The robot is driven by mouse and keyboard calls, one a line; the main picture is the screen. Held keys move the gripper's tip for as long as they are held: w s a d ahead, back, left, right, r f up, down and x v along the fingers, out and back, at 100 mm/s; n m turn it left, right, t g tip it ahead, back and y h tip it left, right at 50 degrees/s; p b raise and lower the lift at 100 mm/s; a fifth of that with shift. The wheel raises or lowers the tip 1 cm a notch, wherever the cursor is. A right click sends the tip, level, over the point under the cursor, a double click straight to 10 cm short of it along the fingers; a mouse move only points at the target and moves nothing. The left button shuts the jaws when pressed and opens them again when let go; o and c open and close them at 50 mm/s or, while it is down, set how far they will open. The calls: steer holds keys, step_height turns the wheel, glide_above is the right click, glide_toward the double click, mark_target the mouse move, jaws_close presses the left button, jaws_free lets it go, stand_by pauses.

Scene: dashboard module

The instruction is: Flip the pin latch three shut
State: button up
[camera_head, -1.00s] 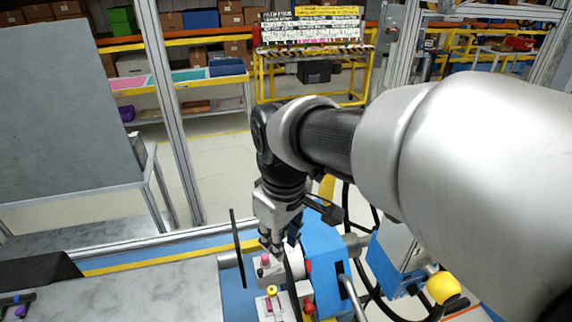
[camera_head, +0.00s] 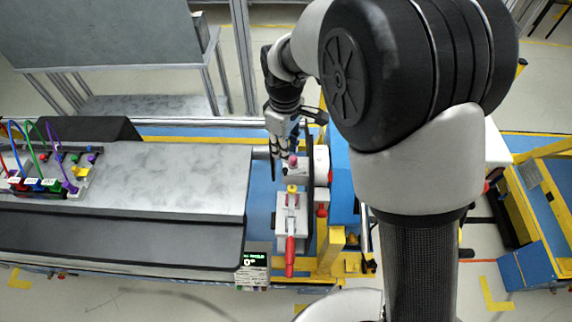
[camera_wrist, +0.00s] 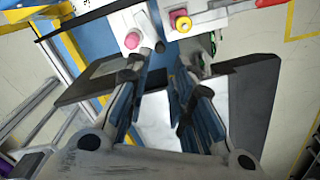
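My gripper (camera_head: 277,150) points down at the fixture at the right end of the bench, just beside a pink knob (camera_head: 293,160). In the wrist view the fingers (camera_wrist: 154,56) stand apart with a narrow gap and nothing visible between them. The pink knob (camera_wrist: 132,40) lies just left of the fingertips there. A red handle (camera_head: 290,255) extends toward the front of that block. I cannot tell which part is pin latch three.
A small display (camera_head: 254,262) stands at the bench's front edge. A grey panel (camera_head: 150,185) fills the bench to the left, with coloured cables (camera_head: 45,145) farther left. A dark upright plate (camera_head: 309,180) and blue housing (camera_head: 341,190) stand right of the knobs.

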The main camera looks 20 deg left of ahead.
mark_target(285, 169)
step_height(285, 169, down, 9)
steer(key=shift+f+b, duration=0.1)
steer(key=shift+b, duration=0.25)
steer(key=shift+c, duration=0.3)
jaws_close()
